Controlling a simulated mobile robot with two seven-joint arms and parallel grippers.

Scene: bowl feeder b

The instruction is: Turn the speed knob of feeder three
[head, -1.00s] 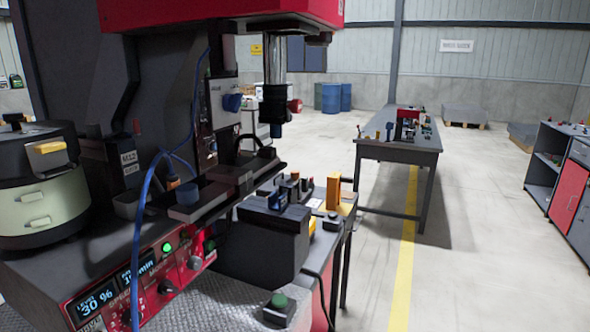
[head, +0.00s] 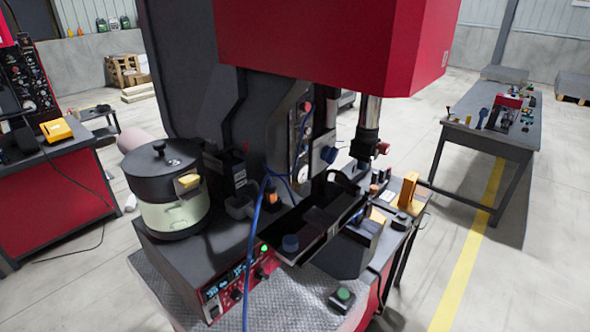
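A bowl feeder (head: 172,216) with a dark lid and pale green lower band stands on a dark base at the left of the machine. A red control panel (head: 222,301) is on the base's front, with small lit displays (head: 217,289), a green lamp (head: 264,248) and dark knobs (head: 236,295). The panel is small and seen at a slant, so the knob labels and settings cannot be read. No feeder number is legible. Neither of my grippers is in view.
A blue cable (head: 252,215) hangs in front of the panel's middle. A red press head (head: 335,40) overhangs the machine. A green button box (head: 342,298) sits on the front plate.

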